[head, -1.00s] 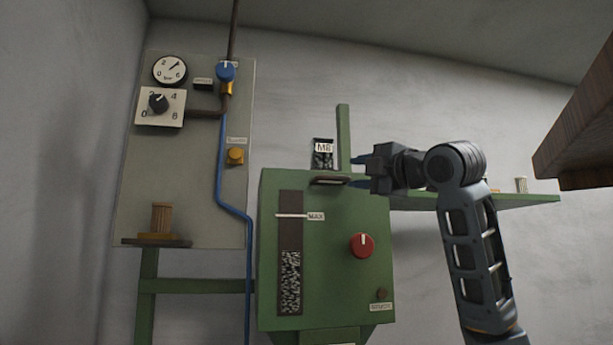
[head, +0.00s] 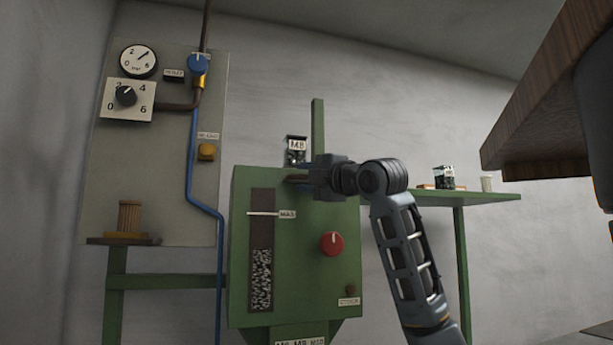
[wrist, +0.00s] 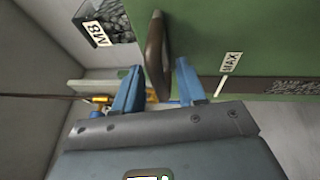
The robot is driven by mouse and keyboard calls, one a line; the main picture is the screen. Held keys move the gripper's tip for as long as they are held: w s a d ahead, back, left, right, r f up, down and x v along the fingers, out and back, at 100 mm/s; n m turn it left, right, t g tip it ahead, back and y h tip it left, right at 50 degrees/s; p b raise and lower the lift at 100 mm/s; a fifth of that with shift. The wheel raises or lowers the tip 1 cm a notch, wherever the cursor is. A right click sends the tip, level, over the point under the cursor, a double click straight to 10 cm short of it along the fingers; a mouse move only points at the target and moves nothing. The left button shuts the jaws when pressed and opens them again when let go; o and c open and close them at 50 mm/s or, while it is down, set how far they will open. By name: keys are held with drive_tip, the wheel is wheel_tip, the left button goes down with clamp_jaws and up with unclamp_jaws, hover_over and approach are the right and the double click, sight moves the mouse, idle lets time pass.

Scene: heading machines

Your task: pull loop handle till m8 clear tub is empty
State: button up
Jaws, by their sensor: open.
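The clear tub labelled M8 (head: 296,157) stands at the top of the green machine (head: 290,195). In the wrist view the tub (wrist: 118,24) holds dark grey pieces. The loop handle (head: 296,179) is a dark brown bar on the machine's upper front, below the tub. My gripper (head: 310,178) is at the handle and hides its right part. In the wrist view my gripper (wrist: 160,68) is open, its blue fingers on either side of the near end of the handle (wrist: 153,48). I cannot tell whether either finger touches it.
The machine front has a level window (head: 261,270) with a MAX mark above its grey contents, and a red knob (head: 332,244). A gauge panel (head: 160,180) stands at left. A green shelf (head: 480,197) and a brown wooden overhang (head: 540,90) are at right.

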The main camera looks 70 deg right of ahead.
drive_tip(key=shift+c, duration=0.2)
clamp_jaws()
drive_tip(key=shift+s, duration=0.1)
